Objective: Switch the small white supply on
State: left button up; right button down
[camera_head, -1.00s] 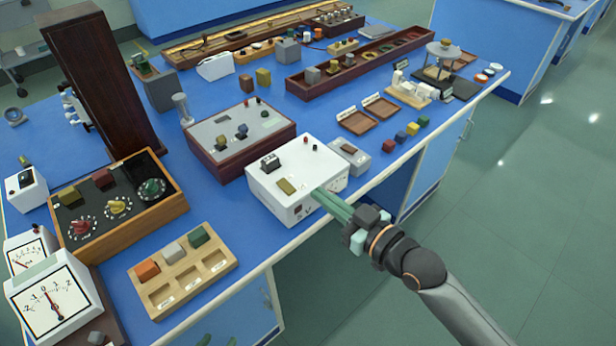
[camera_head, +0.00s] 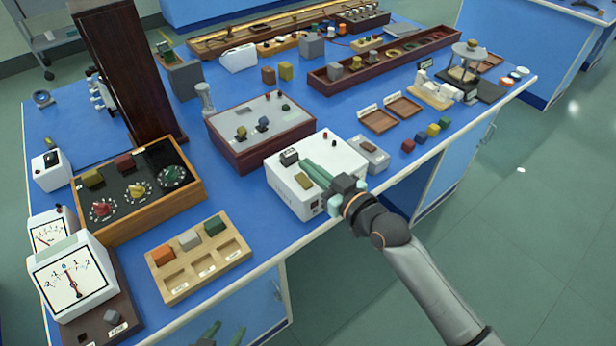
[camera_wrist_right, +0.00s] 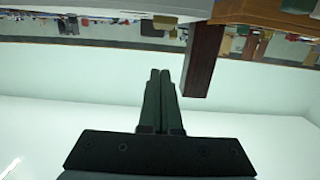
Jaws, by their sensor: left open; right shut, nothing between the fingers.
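The small white supply (camera_head: 283,187) is a white box at the front edge of the blue bench. A black part, an olive block and small red and dark terminals are on its top. A small dark switch-like part (camera_head: 315,208) shows low on its front face. My right gripper (camera_head: 308,165) is shut and empty, its green fingers reaching over the box top; I cannot tell if they touch it. The shut fingers also show in the right wrist view (camera_wrist_right: 160,73), against a pale surface. My left gripper (camera_head: 224,333) is open at the bottom edge, in front of the bench, partly cut off.
A grey box (camera_head: 371,150) stands close to the supply's right. A dark red-sided panel box (camera_head: 240,160) is behind it on the left. A wooden tray with blocks (camera_head: 180,290) and a meter (camera_head: 70,275) stand further left. The floor at right is clear.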

aim_at(306, 183)
jog(key=shift+w+a+f+b, duration=0.1)
jog(key=shift+w+f+b, duration=0.05)
jog(key=shift+f, duration=0.5)
jog(key=shift+w+a+f+b, duration=0.1)
jog(key=shift+w+a+f, duration=0.05)
jog(key=shift+f, duration=0.55)
jog(key=shift+w+a+f+b, duration=0.1)
jog(key=shift+w+f+b, duration=0.05)
jog(key=shift+f, duration=0.5)
jog(key=shift+f, duration=0.1)
jog(key=shift+w+f+b, duration=0.1)
jog(key=shift+f+b, duration=0.2)
jog(key=shift+w+a+r+p, duration=0.1)
jog(key=shift+a+r+p, duration=0.05)
jog(key=shift+r+p, duration=0.15)
jog(key=shift+w+f, duration=0.1)
